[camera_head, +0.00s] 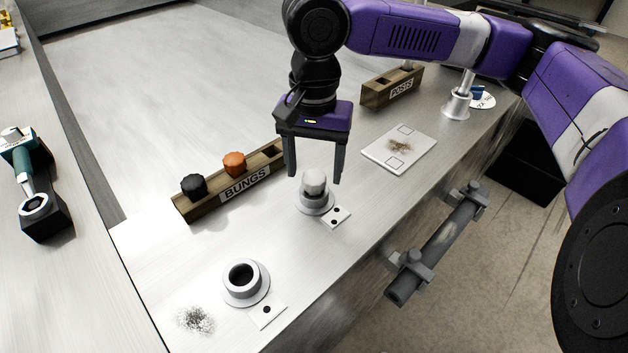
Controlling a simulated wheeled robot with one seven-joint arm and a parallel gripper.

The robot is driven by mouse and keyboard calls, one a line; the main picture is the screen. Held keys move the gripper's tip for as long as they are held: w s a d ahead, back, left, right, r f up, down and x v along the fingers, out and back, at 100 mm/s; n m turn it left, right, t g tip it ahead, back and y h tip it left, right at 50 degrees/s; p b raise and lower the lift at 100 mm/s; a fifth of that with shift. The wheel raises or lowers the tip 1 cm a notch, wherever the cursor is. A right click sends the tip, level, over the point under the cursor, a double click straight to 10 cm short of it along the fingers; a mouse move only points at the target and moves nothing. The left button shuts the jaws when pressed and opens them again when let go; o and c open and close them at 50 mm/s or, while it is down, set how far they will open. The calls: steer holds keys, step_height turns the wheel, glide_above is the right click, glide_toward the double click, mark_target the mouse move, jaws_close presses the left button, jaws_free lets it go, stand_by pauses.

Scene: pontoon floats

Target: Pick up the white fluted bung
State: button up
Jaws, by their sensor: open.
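The white fluted bung (314,181) sits upright in a flanged metal socket (313,206) on the metal bench. A small plate with two dark dots (336,216) lies beside that socket. My gripper (314,178) is open and points down, with one finger on each side of the bung in this view. I see no clear contact between fingers and bung. How far the fingers stand in front of or behind it is hard to tell from this one view.
A wooden rack labelled BUNGS (240,189) holds a black bung (194,186) and an orange bung (235,164). An empty flanged socket (243,280) stands nearer. A POSTS rack (391,88) and a stained white plate (384,157) lie right. A grey rail (437,247) runs along the bench front.

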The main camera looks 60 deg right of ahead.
steer(key=shift+f, duration=0.7)
jaws_close()
steer(key=shift+r, duration=0.15)
